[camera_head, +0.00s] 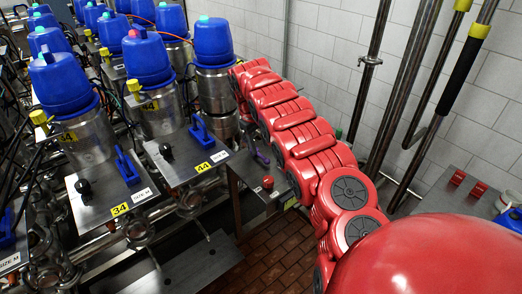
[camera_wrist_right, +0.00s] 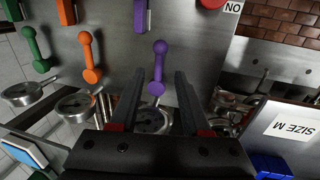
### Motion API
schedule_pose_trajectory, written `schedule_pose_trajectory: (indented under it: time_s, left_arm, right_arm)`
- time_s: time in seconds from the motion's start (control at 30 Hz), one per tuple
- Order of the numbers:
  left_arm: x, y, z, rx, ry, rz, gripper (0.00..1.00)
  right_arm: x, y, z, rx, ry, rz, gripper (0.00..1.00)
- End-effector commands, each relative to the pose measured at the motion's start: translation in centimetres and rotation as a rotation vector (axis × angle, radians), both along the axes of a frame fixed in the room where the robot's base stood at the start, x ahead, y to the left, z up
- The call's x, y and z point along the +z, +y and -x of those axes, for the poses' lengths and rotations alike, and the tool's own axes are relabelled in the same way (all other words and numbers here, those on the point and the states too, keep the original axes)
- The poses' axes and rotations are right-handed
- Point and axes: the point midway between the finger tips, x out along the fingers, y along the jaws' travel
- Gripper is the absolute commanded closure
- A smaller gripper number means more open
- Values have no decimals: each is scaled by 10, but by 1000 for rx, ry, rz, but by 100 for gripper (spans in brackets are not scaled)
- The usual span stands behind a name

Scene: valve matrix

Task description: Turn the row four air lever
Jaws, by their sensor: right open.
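In the right wrist view, a purple lever (camera_wrist_right: 158,66) with rounded ends hangs on a grey metal panel (camera_wrist_right: 200,60). An orange lever (camera_wrist_right: 90,60) and a green lever (camera_wrist_right: 37,50) are to its left. The frames do not show which one is the air lever. My right gripper (camera_wrist_right: 159,76) is open, with one dark finger on each side of the purple lever in the picture. I cannot tell whether they touch it. In the head view, a purple piece (camera_head: 259,155) shows beside my red arm, which hides most of that panel. My left gripper is not in view.
A red button (camera_head: 268,181) sits on a narrow plate close to my right arm. Steel plates with blue handles (camera_head: 201,131), black knobs and number labels stand to the left, before several blue-topped valves (camera_head: 147,58). Vertical pipes (camera_head: 405,85) stand by the white wall at right.

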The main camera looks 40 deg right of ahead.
Motion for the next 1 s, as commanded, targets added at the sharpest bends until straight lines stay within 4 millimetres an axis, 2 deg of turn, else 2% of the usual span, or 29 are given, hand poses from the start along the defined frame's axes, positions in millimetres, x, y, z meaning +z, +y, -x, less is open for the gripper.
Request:
schedule_pose_trajectory:
  time_s: [0.07,0.13,0.3,0.67,0.77,0.93,1.0]
  left_arm:
    - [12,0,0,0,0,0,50]
    - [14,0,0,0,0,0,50]
    - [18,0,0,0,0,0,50]
    - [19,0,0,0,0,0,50]
    - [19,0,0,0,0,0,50]
    - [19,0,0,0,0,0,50]
    - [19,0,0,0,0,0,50]
  right_arm:
    - [-13,-3,0,0,0,-2,53]
    - [-25,-4,-1,1,0,-4,53]
    - [-40,-7,-2,2,-3,-1,53]
    - [-46,-9,-2,2,-3,1,53]
    - [-46,-9,-2,2,-3,1,67]
    - [-46,-9,-2,1,-3,1,98]
    - [-46,-9,-2,1,-4,1,100]
